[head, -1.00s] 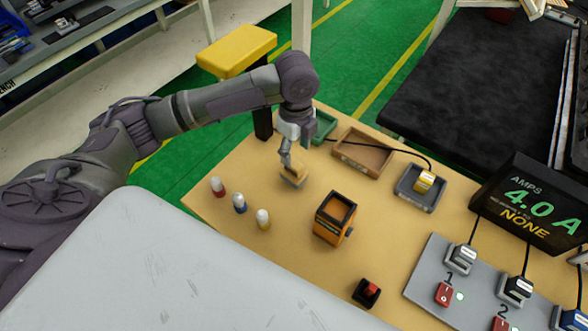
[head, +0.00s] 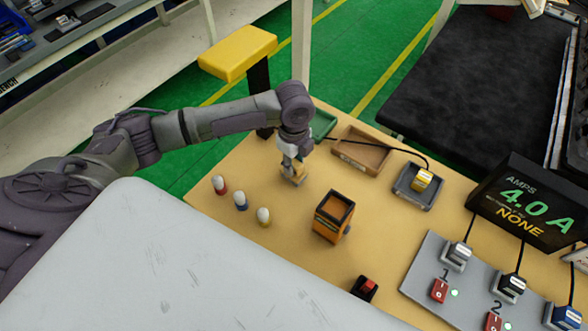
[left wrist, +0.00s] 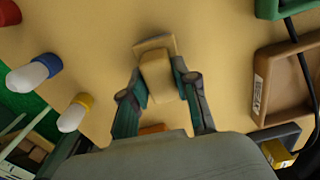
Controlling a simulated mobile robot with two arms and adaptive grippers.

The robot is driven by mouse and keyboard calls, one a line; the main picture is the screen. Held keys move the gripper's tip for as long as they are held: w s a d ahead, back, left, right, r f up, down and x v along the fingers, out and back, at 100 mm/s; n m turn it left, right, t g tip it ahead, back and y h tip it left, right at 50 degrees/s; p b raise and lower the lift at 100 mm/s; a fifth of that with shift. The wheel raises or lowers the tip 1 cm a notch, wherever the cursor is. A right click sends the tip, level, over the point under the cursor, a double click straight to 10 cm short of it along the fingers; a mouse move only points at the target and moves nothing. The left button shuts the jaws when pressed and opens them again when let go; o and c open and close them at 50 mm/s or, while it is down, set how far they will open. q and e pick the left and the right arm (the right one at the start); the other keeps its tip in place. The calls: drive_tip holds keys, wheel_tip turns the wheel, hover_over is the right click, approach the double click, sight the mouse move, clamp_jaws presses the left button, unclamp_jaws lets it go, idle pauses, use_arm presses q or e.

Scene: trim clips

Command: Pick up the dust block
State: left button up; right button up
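The dust block (left wrist: 158,78), a tan block with a wider flat base, sits on the tan table in front of my left gripper. My left gripper (left wrist: 160,76) has one finger on each side of it, with no clear gap in the left wrist view. In the head view the block (head: 294,174) shows just under the left gripper (head: 291,163), which hides its upper part. The block looks to be resting on the table. My right gripper is not in view.
Small white-topped bottles with red, blue and yellow bands (head: 240,201) stand left of the block. An orange box (head: 332,217) stands to its right. A brown tray (head: 362,152), a green tray (head: 323,124) and a grey tray (head: 417,187) lie behind. A yellow-topped post (head: 237,52) rises beyond the table.

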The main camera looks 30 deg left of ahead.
sight(297, 163)
use_arm(q)
clamp_jaws()
drive_tip(key=shift+r, duration=0.15)
drive_tip(key=shift+w+r, duration=0.1)
drive_tip(key=shift+r, duration=0.1)
drive_tip(key=r+b, duration=0.1)
drive_tip(key=r, duration=0.2)
drive_tip(key=shift+d+r+b, duration=0.3)
drive_tip(key=shift+d+b, duration=0.05)
drive_tip(key=shift+d, duration=0.05)
drive_tip(key=w+d+r+b, duration=0.1)
drive_tip(key=d+r+b, duration=0.1)
drive_tip(key=d+r, duration=0.4)
drive_tip(key=shift+d+r+b, duration=0.3)
drive_tip(key=shift+d+r, duration=0.05)
drive_tip(key=shift+d, duration=2.05)
drive_tip(key=shift+w, duration=0.1)
